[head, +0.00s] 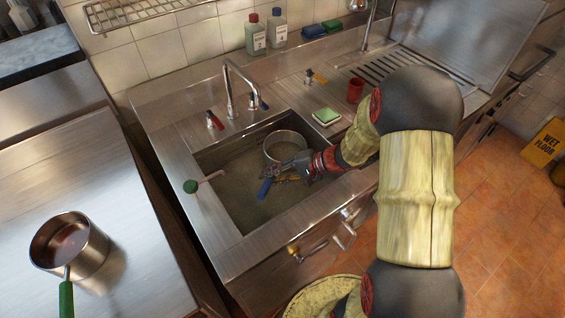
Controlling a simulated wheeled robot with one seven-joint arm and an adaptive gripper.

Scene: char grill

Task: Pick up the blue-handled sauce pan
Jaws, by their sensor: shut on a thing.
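The blue-handled sauce pan (287,143) is a round metal pan in the sink basin (232,214). Its blue handle (264,189) points toward the lower left. My gripper (273,172) reaches into the basin from the right and is shut on the pan at its handle. The fingers cover part of the handle, so the exact contact is hidden. I cannot tell whether the pan touches the basin floor.
A green-handled pan (70,245) sits on the left counter. A green-ended tool (191,186) crosses the basin's left rim. The faucet (232,85) rises behind the basin. A sponge (326,116), red cup (355,90) and bottles (256,35) stand behind.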

